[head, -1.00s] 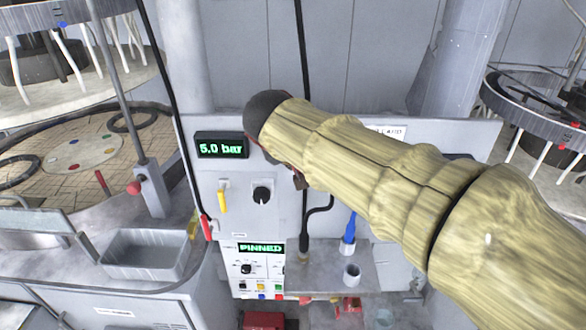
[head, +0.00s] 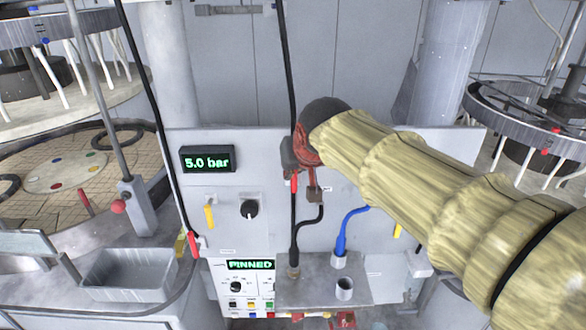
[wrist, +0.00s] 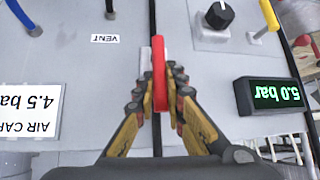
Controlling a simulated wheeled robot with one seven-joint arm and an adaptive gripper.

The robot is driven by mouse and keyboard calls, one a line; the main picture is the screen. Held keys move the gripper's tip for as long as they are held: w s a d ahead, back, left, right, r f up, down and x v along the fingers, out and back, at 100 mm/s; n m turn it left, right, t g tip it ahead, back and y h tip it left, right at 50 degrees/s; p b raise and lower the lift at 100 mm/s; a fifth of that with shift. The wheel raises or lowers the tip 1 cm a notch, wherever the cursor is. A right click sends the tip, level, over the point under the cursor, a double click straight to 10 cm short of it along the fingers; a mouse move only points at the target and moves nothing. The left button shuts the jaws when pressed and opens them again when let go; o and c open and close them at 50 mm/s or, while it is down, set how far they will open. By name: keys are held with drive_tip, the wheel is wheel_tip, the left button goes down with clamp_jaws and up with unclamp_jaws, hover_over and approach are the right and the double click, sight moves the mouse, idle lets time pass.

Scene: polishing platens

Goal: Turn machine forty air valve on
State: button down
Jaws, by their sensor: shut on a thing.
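My gripper (wrist: 161,80) is shut on a red lever (wrist: 159,52), with a finger pressed on each side of it in the wrist view. In the head view my gripper (head: 304,172) is at the middle of the grey panel (head: 265,190), and the red lever (head: 294,183) shows just below it, near the black hose. The lever stands upright in the head view. Its base is partly hidden by the fingers. A VENT label (wrist: 105,38) is beside it. No machine number is readable, so I cannot tell which machine this lever belongs to.
A display (head: 207,159) reads 5.0 bar. A yellow lever (head: 209,216) and black knob (head: 249,209) are left of my gripper. A card (wrist: 32,112) reads 4.5 bar. A black hose (head: 293,228) and blue hose (head: 345,232) reach a shelf (head: 315,292).

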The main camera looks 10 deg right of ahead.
drive_tip(key=shift+f, duration=0.2)
drive_tip(key=c, duration=1.8)
unclamp_jaws()
drive_tip(key=shift+r, duration=0.1)
drive_tip(key=shift+c, duration=0.2)
drive_tip(key=v, duration=1.2)
drive_tip(key=s+d+f+g+b, duration=0.1)
drive_tip(key=s+d+f, duration=0.1)
drive_tip(key=s+f, duration=0.8)
drive_tip(key=s+d+f+g+b, duration=0.2)
drive_tip(key=s+f, duration=0.8)
drive_tip(key=f, duration=0.6)
drive_tip(key=shift+d+f, duration=0.25)
drive_tip(key=shift+d, duration=0.25)
